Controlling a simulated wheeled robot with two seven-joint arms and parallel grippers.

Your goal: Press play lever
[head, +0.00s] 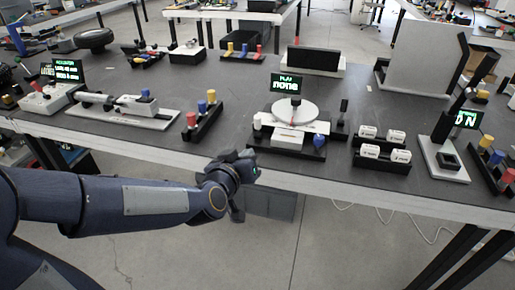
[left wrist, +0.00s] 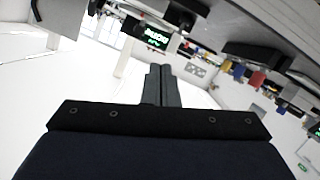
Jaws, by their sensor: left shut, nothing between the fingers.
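A white device (head: 285,139) with a round white platter (head: 295,112) stands near the table's front edge in the head view. A small black screen (head: 287,83) behind it reads "PLAY none" in green and white. A dark upright piece (head: 342,108) stands to the right of the platter; I cannot tell for sure whether it is the play lever. My left gripper (head: 244,160) is in front of the table's front edge, left of the device and apart from it. In the left wrist view its fingers (left wrist: 163,84) are together and empty. My right gripper is not in view.
Left of the device is a black rack with coloured pegs (head: 202,121). To its right are a tray of white blocks (head: 382,146) and a white stand with a black socket (head: 444,159). A black box (head: 314,61) lies behind. Bare table shows between them.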

